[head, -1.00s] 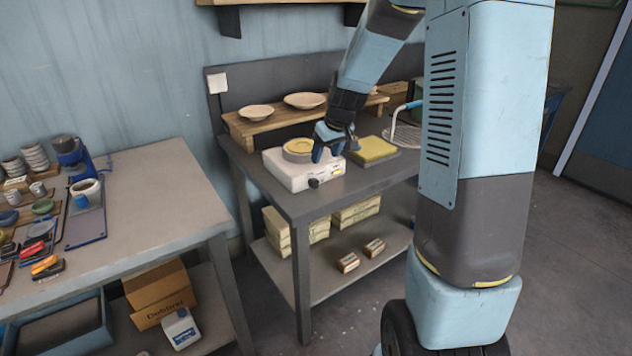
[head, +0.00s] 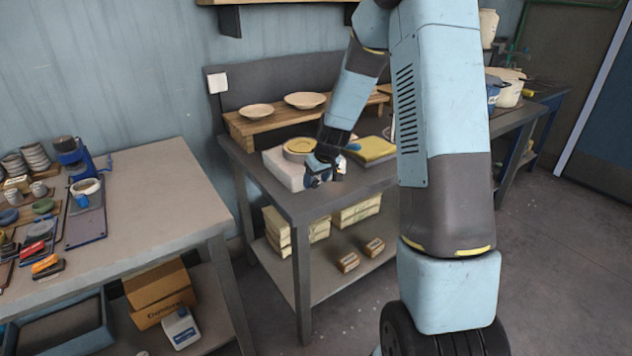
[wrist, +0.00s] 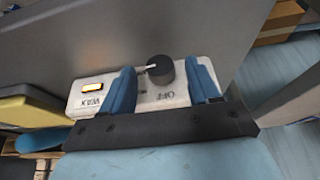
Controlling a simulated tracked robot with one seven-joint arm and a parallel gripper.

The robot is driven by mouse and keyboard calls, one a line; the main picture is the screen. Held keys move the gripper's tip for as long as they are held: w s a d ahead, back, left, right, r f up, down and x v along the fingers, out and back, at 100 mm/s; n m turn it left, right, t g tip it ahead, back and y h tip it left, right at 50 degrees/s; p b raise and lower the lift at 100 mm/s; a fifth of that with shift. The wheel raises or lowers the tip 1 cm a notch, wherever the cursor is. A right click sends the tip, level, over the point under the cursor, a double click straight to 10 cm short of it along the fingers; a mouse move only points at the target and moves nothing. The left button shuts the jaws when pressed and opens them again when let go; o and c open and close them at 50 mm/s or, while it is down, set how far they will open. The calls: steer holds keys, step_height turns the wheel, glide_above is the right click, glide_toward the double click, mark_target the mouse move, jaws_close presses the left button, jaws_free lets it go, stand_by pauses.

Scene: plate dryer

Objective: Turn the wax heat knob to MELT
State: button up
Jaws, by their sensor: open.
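The wax heater is a white box (head: 283,172) on the grey bench in the head view, with a round yellowish pan (head: 298,147) on top. In the wrist view its front panel (wrist: 88,100) carries a lit amber display, the label WAX and the label OFF. The black heat knob (wrist: 160,70) has a white pointer line directed left in this view. My gripper (wrist: 165,84) is open, its blue fingers on either side of the knob, with gaps visible. In the head view my gripper (head: 322,172) is at the heater's front and hides the knob.
A yellow sponge-like block (head: 373,149) lies right of the heater. Two plates stand on a wooden riser (head: 262,125) behind. The lower shelf (head: 325,280) holds stacked blocks. Another worktable (head: 150,190) with tools stands at left. Floor is open in front of the bench.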

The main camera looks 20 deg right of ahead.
steer(key=shift+w+a+f, duration=0.1)
steer(key=shift+w+f, duration=0.15)
steer(key=shift+f, duration=0.4)
steer(key=c, duration=1)
steer(key=shift+d+m+g+y, duration=0.15)
steer(key=shift+d+y, duration=0.05)
steer(key=shift+y, duration=0.45)
steer(key=shift+d+m+g+y, duration=0.15)
steer(key=shift+y, duration=0.5)
steer(key=shift+w+d+y, duration=0.1)
steer(key=shift+y, duration=0.4)
steer(key=shift+d+f+m+g+y, duration=0.15)
steer(key=shift+m+g+y, duration=0.35)
steer(key=shift+y, duration=0.9)
